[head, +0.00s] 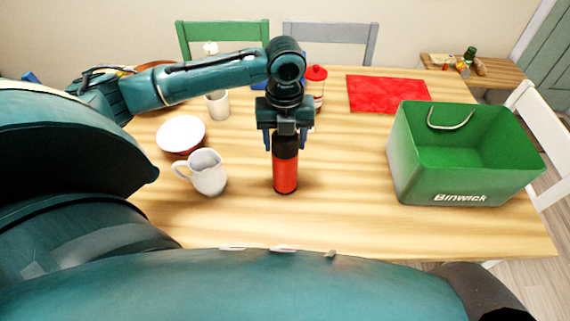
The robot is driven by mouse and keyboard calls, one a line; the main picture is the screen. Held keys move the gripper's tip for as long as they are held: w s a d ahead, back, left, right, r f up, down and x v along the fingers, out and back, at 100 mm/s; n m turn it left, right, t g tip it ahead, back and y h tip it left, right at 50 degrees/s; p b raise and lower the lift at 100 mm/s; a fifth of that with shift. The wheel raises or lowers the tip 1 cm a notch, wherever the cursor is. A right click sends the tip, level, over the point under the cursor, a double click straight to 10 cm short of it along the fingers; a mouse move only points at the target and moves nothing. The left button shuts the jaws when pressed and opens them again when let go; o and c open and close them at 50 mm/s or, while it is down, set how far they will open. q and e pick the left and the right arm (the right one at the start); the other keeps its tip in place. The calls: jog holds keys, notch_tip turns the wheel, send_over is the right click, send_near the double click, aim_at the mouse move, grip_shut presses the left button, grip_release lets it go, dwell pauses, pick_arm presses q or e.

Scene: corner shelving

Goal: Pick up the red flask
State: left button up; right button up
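The red flask (285,178) stands upright on the wooden table, with a red body and a black upper part. My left gripper (285,146) points down over it, with one finger on each side of the black top. The fingers look spread, and I cannot tell whether they touch the flask. The top end of the flask is hidden by the gripper. My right gripper is not in view.
A white jug (208,173) and a bowl (181,134) stand left of the flask. A white mug (217,105) and a red-lidded jar (316,88) are behind. A green Binwick bin (440,175) and red mat (388,94) are right. The table between flask and bin is clear.

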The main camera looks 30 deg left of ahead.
pick_arm(q)
jog(key=shift+r, duration=0.1)
grip_shut()
dwell(0.3)
